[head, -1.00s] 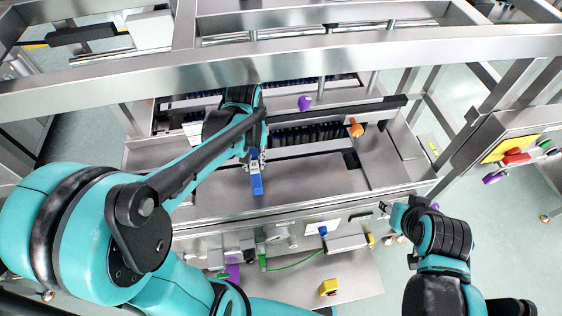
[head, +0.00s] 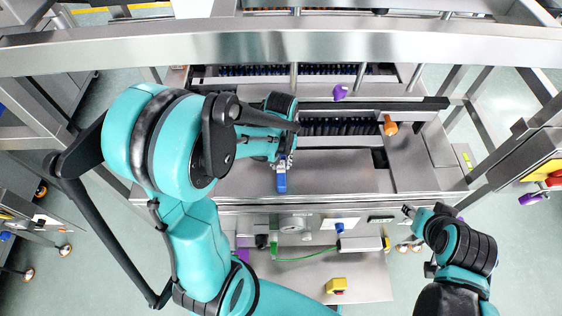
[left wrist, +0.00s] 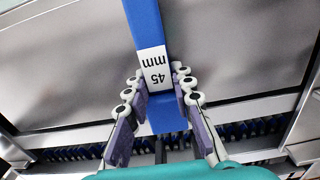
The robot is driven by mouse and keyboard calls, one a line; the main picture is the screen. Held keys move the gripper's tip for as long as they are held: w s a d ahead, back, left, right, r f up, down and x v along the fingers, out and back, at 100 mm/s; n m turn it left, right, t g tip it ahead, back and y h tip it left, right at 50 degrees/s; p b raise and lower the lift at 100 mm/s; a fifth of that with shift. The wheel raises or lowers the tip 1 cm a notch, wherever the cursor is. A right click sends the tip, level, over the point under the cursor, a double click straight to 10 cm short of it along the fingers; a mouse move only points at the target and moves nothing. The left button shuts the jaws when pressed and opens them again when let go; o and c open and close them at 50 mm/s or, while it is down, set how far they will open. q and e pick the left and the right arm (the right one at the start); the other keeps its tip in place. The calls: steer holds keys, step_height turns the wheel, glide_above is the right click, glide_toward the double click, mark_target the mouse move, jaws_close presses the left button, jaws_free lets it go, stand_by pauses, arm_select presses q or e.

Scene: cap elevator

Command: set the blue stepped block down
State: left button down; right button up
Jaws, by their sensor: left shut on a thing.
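The blue stepped block (head: 281,183) shows at the end of my left gripper (head: 283,163) in the head view, over the bare steel plate of the machine. In the left wrist view the blue block (left wrist: 147,20) is long, with a white "45 mm" label. My left gripper (left wrist: 156,95) is shut on it, with the purple-grey finger pads on both sides of the block. I cannot tell whether the block touches the plate. My right gripper (head: 408,211) is at the lower right, apart from the block; its opening is too small to judge.
The steel plate (head: 340,172) is bare to the right of the block. A purple knob (head: 340,92) and an orange knob (head: 389,125) stand behind it. A yellow button box (head: 336,286) lies in front.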

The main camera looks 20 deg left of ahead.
mark_target(281, 163)
arm_select(q)
steer(key=shift+f, duration=0.15)
steer(key=c, duration=1.3)
jaws_free()
steer(key=shift+r, duration=0.35)
step_height(281, 163, up, 12)
steer(key=p, duration=0.3)
steer(key=shift+s+f, duration=0.15)
steer(key=shift+f, duration=0.05)
